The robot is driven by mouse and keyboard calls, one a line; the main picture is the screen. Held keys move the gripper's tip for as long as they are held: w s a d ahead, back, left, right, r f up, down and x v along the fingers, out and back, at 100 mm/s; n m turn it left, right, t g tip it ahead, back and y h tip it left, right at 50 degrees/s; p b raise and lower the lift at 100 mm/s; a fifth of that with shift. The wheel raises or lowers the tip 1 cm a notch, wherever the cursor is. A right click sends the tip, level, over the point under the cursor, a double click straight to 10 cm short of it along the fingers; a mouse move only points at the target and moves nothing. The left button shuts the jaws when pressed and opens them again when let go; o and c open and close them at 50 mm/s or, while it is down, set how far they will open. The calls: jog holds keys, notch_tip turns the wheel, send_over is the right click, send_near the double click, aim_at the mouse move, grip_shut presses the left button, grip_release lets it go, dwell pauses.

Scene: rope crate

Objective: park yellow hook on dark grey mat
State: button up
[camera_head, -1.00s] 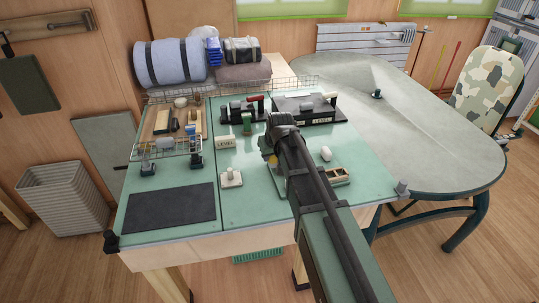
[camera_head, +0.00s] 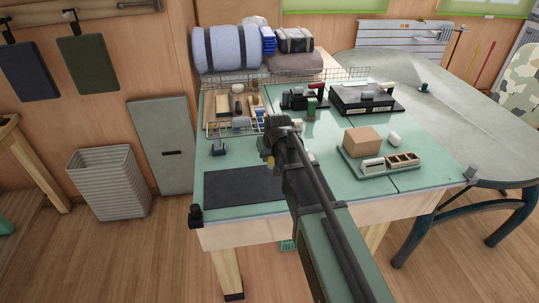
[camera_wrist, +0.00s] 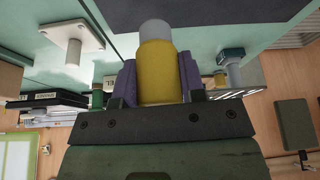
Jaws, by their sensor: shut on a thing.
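The yellow hook (camera_wrist: 160,72) is held between the purple finger pads of my gripper (camera_wrist: 158,85); its grey end sticks out past the fingers. In the head view only a small yellow bit (camera_head: 270,162) shows beside my gripper (camera_head: 273,155), most of it being hidden by the arm. The dark grey mat (camera_head: 238,188) lies flat at the table's front left. My gripper is above the table near the mat's back right corner. The mat also shows at the top of the wrist view (camera_wrist: 215,14), beyond the hook and apart from it.
A wire basket (camera_head: 236,122) lies further back. A brown box (camera_head: 362,141) and small tray (camera_head: 403,159) are to the right.

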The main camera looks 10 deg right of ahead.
jog(key=shift+a+f+b, duration=0.1)
jog(key=shift+f+b, duration=2.9)
jog(key=shift+f, duration=0.05)
jog(key=shift+f+b, duration=0.5)
jog(key=o, duration=1.2)
jog(key=shift+r, duration=0.15)
jog(key=p+v, duration=1)
jog(key=v, duration=0.1)
jog(key=shift+f, duration=0.2)
